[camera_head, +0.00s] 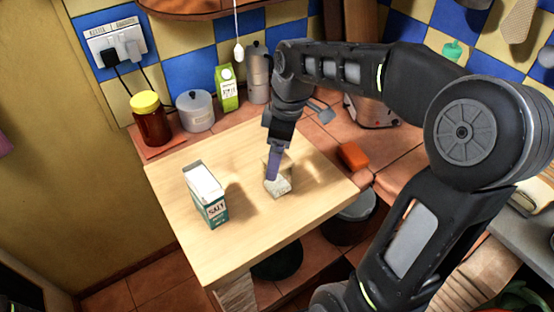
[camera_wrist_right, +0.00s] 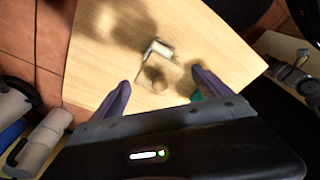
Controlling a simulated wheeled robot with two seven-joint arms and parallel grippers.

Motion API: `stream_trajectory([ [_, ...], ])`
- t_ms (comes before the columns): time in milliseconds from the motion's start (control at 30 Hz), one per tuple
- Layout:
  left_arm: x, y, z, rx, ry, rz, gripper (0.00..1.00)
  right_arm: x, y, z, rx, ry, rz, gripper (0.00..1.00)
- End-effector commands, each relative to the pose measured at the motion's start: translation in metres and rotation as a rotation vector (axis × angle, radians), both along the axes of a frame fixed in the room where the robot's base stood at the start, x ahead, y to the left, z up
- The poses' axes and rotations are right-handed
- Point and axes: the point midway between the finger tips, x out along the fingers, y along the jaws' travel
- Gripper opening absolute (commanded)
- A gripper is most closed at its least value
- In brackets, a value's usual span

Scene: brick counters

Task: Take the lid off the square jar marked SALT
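A small square jar (camera_head: 279,187) with pale contents or a pale label stands on the wooden table top; its marking is not readable. My left gripper is not in view.
A green-and-white carton reading SALT (camera_head: 206,197) stands left of the jar. Behind are a yellow-lidded jar (camera_head: 151,120), a grey pot (camera_head: 196,110), a green carton (camera_head: 228,88) and a moka pot (camera_head: 258,75). An orange block (camera_head: 353,155) lies right. The front of the table (camera_head: 245,245) is clear.

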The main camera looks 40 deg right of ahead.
Motion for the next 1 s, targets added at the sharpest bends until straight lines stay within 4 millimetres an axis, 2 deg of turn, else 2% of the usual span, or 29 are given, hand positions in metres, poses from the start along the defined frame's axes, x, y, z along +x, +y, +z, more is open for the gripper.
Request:
stream_trajectory([
  [67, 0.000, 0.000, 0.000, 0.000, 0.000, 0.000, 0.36, 0.000, 0.000, 0.000, 0.000, 0.000, 0.000, 0.80],
  [600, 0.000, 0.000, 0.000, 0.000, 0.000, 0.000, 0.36, 0.000, 0.000, 0.000, 0.000, 0.000, 0.000, 0.37],
  [867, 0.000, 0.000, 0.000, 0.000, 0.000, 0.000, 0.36, 0.000, 0.000, 0.002, 0.000, -0.001, 0.000, 0.37],
  [1000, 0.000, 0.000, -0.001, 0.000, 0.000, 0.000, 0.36, 0.001, 0.000, 0.014, -0.001, -0.004, -0.001, 0.37],
])
